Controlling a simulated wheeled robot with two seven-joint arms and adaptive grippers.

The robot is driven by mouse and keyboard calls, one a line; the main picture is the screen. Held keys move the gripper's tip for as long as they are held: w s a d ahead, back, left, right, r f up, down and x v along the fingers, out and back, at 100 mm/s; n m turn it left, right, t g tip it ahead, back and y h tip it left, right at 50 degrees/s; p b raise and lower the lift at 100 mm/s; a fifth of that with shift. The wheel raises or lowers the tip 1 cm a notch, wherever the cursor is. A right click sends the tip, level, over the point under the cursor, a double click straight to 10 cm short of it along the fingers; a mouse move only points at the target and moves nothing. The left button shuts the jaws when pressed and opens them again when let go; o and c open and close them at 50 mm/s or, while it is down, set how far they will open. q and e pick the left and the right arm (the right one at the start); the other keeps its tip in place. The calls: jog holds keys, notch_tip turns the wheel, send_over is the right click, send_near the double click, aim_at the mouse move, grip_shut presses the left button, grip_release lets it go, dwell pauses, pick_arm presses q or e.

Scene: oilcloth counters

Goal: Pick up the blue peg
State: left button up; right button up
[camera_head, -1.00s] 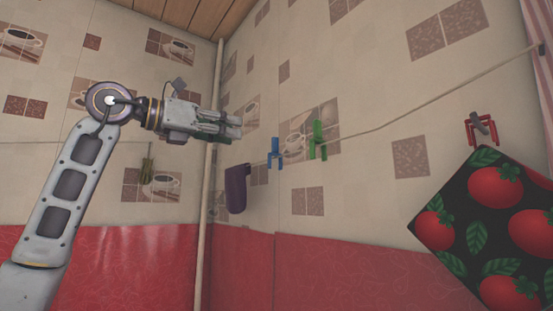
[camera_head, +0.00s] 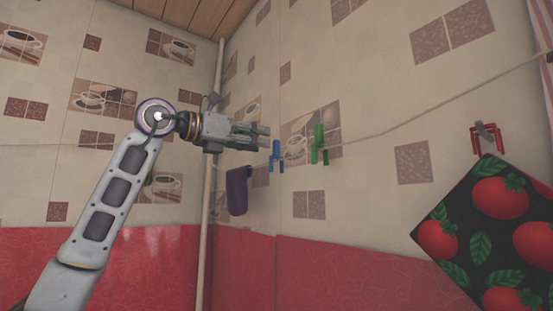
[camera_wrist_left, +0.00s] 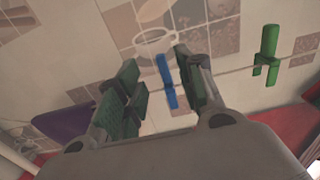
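The blue peg (camera_head: 276,156) sits clipped on the cord (camera_head: 370,135) in the head view, just right of my left gripper. My left gripper (camera_head: 264,137) comes in from the left, its fingertips a little above and left of the peg. In the left wrist view my left gripper (camera_wrist_left: 160,90) is open, and the blue peg (camera_wrist_left: 166,80) shows between its two fingers, nearer the right finger, beyond or near the tips. I cannot tell the exact depth between peg and fingers. My right gripper is not in view.
A green peg (camera_head: 319,145) is on the cord right of the blue one; a dark purple cloth (camera_head: 237,190) hangs to the left. A red peg (camera_head: 484,138) is above a tomato-patterned cloth (camera_head: 490,230) at right. A vertical pole (camera_head: 206,220) stands in the corner.

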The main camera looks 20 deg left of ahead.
aim_at(274, 143)
pick_arm(q)
jog(key=shift+w+d, duration=0.4)
jog(key=shift+w, duration=0.1)
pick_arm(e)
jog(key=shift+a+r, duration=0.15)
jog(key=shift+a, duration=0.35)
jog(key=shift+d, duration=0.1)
pick_arm(q)
jog(key=shift+p+x, duration=1)
jog(key=shift+x, duration=1.65)
jog(key=shift+d+f, duration=0.1)
jog(key=shift+f, duration=0.05)
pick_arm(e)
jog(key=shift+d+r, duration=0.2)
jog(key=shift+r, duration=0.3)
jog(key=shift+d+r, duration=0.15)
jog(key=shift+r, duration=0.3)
pick_arm(q)
jog(key=shift+s, duration=0.1)
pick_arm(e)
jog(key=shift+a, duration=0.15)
